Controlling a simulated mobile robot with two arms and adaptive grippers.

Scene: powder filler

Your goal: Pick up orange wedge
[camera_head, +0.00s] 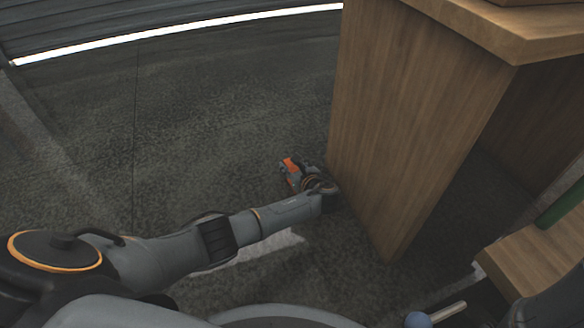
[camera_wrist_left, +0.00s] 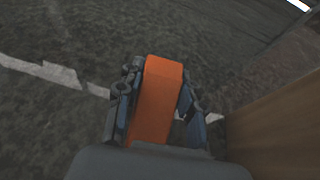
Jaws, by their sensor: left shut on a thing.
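The orange wedge (camera_wrist_left: 158,100) is an orange block held between the two fingers of my left gripper (camera_wrist_left: 157,105) in the left wrist view. The fingers lie along both its sides. In the head view, the orange wedge (camera_head: 290,164) shows as a small orange patch at the end of my left arm, with the left gripper (camera_head: 291,175) around it. It is near the lower left edge of the wooden cabinet. I cannot tell whether the wedge touches the floor. My right gripper is not in view.
A tall wooden cabinet (camera_head: 400,120) stands close to the right of my left gripper; its side also shows in the wrist view (camera_wrist_left: 280,130). The dark floor (camera_head: 200,110) to the left is clear. A lower wooden surface (camera_head: 535,255) is at the right.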

